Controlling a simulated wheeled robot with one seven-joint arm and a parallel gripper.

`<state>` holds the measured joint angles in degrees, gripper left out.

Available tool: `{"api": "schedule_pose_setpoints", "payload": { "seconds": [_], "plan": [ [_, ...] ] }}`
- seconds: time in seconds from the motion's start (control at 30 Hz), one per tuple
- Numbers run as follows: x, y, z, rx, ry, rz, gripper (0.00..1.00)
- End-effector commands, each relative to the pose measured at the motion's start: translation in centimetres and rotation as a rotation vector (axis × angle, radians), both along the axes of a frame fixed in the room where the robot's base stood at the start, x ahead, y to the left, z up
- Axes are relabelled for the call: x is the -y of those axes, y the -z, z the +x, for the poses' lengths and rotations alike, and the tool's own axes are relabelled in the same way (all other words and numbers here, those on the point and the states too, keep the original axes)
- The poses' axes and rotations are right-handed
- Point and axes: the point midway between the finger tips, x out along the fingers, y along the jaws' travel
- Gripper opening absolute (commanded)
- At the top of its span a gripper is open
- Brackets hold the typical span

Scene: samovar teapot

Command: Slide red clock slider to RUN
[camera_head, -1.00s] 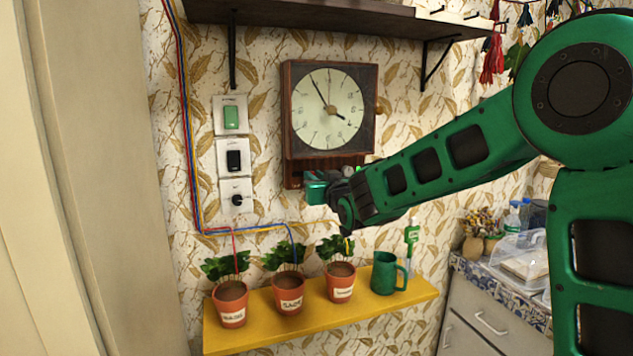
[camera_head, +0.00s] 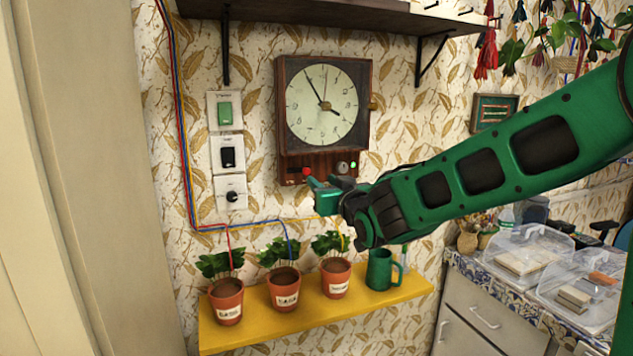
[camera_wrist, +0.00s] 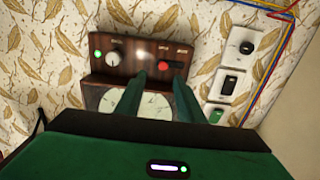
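The wall clock (camera_head: 326,105) has a wooden lower panel (camera_head: 322,162) with a red slider (camera_head: 306,171) at its left. The wrist view shows the panel upside down, with the red slider (camera_wrist: 164,64) at one end of a short dark slot. Small labels beside the slot are too blurred to read. My gripper (camera_head: 319,192) is just below and in front of the panel in the head view. The fingertips appear close to the slider; contact cannot be told.
A round knob (camera_wrist: 114,58) and a lit green lamp (camera_wrist: 98,54) share the panel. Wall switches (camera_head: 228,152) stand left of the clock. Below is a yellow shelf (camera_head: 245,338) with potted plants (camera_head: 284,290) and a green mug (camera_head: 380,270). A dark shelf (camera_head: 330,18) hangs above.

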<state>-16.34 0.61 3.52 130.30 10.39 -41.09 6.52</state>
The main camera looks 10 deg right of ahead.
Motion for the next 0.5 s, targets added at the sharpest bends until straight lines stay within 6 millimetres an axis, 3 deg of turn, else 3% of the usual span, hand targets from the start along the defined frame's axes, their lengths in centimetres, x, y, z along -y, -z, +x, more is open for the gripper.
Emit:
{"api": "schedule_pose_setpoints", "payload": {
  "seconds": [0.2, 0.5],
  "plan": [
    [0.4, 0.0, -1.8, 0.0, 0.001, 0.001, 0.35],
    [0.5, 0.0, -2.0, 0.0, 0.001, 0.0, 0.35]
  ]
}}
